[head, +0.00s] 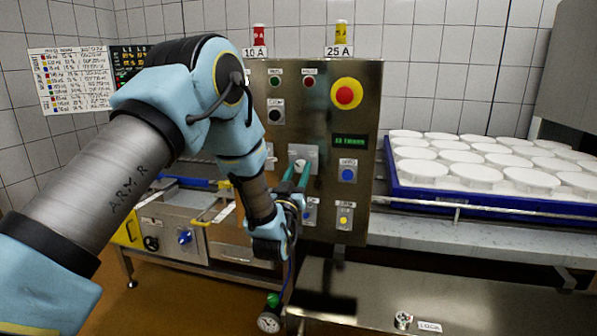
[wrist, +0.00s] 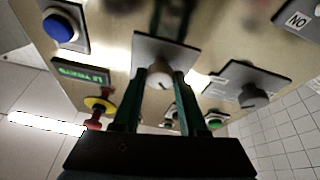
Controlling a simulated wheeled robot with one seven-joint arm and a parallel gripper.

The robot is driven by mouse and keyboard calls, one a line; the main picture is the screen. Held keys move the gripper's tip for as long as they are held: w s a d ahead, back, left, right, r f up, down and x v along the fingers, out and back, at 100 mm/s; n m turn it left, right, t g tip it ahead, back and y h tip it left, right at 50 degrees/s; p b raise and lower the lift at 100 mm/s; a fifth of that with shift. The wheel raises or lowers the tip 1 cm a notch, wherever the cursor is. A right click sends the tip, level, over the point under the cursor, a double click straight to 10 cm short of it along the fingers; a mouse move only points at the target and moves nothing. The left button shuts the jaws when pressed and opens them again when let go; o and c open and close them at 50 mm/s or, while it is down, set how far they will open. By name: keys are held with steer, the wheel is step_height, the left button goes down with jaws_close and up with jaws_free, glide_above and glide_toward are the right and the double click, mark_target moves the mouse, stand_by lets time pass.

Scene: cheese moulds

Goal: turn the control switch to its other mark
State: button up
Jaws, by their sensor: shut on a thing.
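The control switch (wrist: 158,76) is a pale round knob on a square metal plate in the wrist view. My gripper (head: 297,169) reaches the front of the steel control panel (head: 357,111), and its two green fingers are shut on this knob, one on each side. In the head view the plate (head: 309,152) shows behind the fingertips, while the knob is mostly hidden by them. The marks around the knob are too blurred to read.
A blue button (head: 347,174), a green display (head: 350,141) and a red emergency button on yellow (head: 346,94) sit close by on the panel. Another knob (wrist: 252,96) shows in the wrist view. A blue tray (head: 480,202) of white moulds stands right.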

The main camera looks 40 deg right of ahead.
jaws_close()
steer(key=shift+f+m+b, duration=0.1)
steer(key=shift+m+b, duration=0.3)
steer(key=shift+b, duration=0.05)
steer(key=m+g+h+b, duration=0.1)
steer(key=m+g+b, duration=0.1)
steer(key=m+b, duration=0.1)
steer(key=shift+f+m+b, duration=0.15)
steer(key=shift+m+b, duration=0.15)
steer(key=shift+b, duration=0.25)
steer(key=m+g+b, duration=0.1)
steer(key=m+b, duration=0.1)
steer(key=m, duration=0.1)
steer(key=m+g+b, duration=0.2)
steer(key=m+b, duration=0.1)
steer(key=shift+w+a, duration=0.1)
steer(key=m+g+b, duration=0.1)
steer(key=m, duration=0.1)
steer(key=m+b, duration=0.2)
steer(key=m+g+b, duration=0.1)
steer(key=m+b, duration=0.1)
steer(key=shift+w+r+m+g+y, duration=0.1)
steer(key=shift+r+m+g+y, duration=0.2)
steer(key=shift+m, duration=0.1)
steer(key=shift+r+m+g+y+b, duration=0.15)
steer(key=shift+m+g+y+b, duration=0.25)
steer(key=shift+m+b, duration=0.65)
steer(key=shift+r+m+g+y+b, duration=0.15)
steer(key=shift+m+y+b, duration=0.35)
steer(key=shift+m, duration=1.05)
